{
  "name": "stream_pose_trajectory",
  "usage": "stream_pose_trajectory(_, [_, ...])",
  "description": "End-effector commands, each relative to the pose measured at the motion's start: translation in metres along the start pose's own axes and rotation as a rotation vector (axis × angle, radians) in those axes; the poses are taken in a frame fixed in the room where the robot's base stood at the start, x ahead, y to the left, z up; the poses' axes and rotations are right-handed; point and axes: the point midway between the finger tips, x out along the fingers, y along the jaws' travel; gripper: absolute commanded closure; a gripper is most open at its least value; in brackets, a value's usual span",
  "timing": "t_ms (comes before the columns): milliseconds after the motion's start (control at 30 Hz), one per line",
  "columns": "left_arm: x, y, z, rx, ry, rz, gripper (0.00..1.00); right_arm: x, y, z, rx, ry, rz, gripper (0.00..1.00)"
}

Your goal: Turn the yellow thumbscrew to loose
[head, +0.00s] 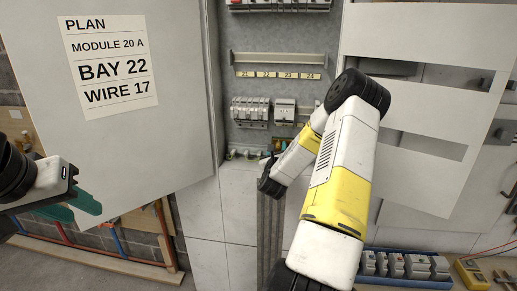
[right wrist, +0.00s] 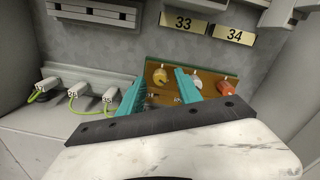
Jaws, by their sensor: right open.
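The yellow thumbscrew (right wrist: 160,77) stands on a brown-gold plate (right wrist: 150,70) in the right wrist view, at the left of a row with a white knob (right wrist: 196,85) and an orange-red knob (right wrist: 227,88). My right gripper (right wrist: 162,81) is open, with one teal finger on each side of the yellow thumbscrew in the picture. I cannot tell whether the fingers touch it. In the head view my right arm hides most of this area. My left gripper (head: 80,208) is open and empty at the left, in front of the cabinet door.
Plugs with green wires (right wrist: 75,92) stand left of the plate. Tags 33 (right wrist: 188,23) and 34 (right wrist: 234,34) are above it. The open cabinet door (head: 120,140) is at left, with white slotted panels (head: 410,110) at right. A blue bin of modules (head: 405,282) lies low at right.

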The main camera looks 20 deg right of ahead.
Motion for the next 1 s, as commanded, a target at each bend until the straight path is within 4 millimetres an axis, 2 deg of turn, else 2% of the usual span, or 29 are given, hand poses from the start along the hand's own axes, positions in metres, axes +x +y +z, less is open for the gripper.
stream_pose_trajectory(333, [0.0,0.0,0.0,0.0,0.0,0.0,0.64,0.0065,0.0002,-0.0003,-0.001,0.001,0.001,0.59])
stream_pose_trajectory(367, [0.0,0.0,0.0,0.0,0.0,0.0,0.64,0.0065,0.0002,-0.0002,-0.001,0.001,0.001,0.63])
stream_pose_trajectory(500, [0.0,0.0,0.0,0.0,0.0,0.0,0.64,0.0064,0.0002,-0.0002,-0.001,0.001,0.001,0.9])
stream_pose_trajectory(567, [0.0,0.0,0.0,0.0,0.0,0.0,0.64,0.0064,0.0002,-0.0002,-0.002,0.001,0.001,1.0])
stream_pose_trajectory(1000, [0.0,0.0,0.0,0.0,0.0,0.0,0.64,0.0063,0.0001,0.0,-0.057,0.002,0.002,1.0])
